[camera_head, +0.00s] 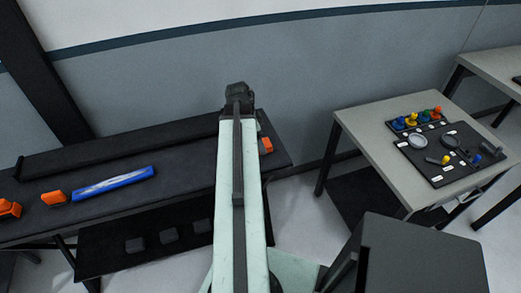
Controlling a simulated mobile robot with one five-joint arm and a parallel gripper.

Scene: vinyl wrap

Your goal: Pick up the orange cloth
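Several small orange items lie on the long dark bench at the left. One orange block-like item (54,198) is left of the blue item, another (10,208) is at the far left edge, and a third (266,145) is at the bench's right end, just right of my arm. I cannot tell which of these is the orange cloth. My pale green arm reaches up the middle of the view and ends in a dark part (238,95) above the bench's back edge. No fingers can be made out there, and nothing held is visible.
A blue and white long item (112,183) lies on the dark bench (185,174). A dark lower shelf (105,238) is under it. A grey table (358,128) at right holds dark trays with small coloured pieces. A dark box-like surface (420,262) stands at lower right.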

